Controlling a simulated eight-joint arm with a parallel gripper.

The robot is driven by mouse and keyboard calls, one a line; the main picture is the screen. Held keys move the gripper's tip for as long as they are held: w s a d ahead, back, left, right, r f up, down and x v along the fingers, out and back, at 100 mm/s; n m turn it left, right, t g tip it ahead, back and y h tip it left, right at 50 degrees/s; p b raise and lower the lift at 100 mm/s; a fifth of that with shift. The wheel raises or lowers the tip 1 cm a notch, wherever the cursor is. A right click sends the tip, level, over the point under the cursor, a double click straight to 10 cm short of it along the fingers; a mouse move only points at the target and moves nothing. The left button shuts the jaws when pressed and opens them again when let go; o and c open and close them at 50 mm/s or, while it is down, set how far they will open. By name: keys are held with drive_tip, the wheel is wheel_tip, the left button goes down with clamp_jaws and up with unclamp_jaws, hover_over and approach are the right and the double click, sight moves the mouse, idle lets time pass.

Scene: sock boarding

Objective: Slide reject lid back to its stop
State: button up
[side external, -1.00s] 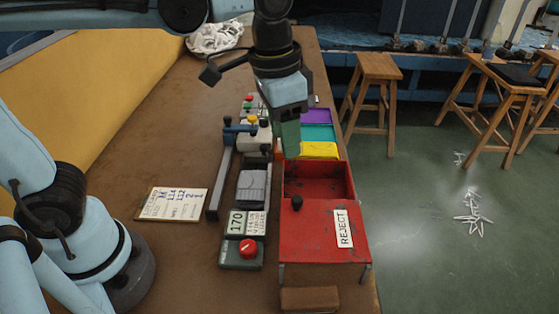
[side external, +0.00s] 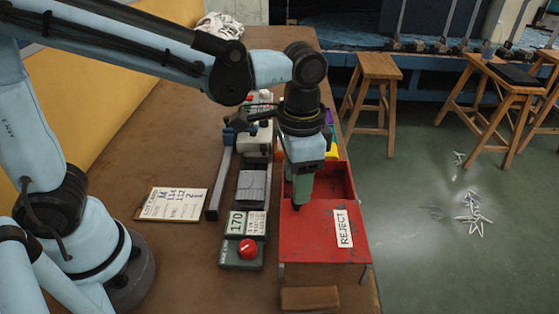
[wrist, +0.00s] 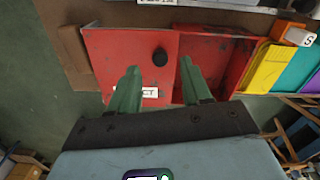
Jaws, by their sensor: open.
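The red reject box (side external: 335,180) stands at the bench's right edge, its far part open. Its red sliding lid (side external: 310,245), marked REJECT on a white label (side external: 343,228), covers the near part. The lid also shows in the wrist view (wrist: 115,50). The lid's black knob (wrist: 160,57) stands up near the lid's edge beside the opening. My gripper (side external: 298,203) is low over that edge and mostly hides the knob in the side view. In the wrist view its green fingers (wrist: 159,72) are open, with the knob appearing between the tips. I cannot tell whether they touch it.
A grey-green device (side external: 243,225) with a 170 display and red knob (side external: 248,249) stands just left of the box. Yellow, teal and purple bins lie behind the box, with the yellow bin clear in the wrist view (wrist: 265,65). A brown block (side external: 310,298) lies in front.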

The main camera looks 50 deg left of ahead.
sight(323, 224)
drive_tip(key=shift+f, duration=1.7)
clamp_jaws()
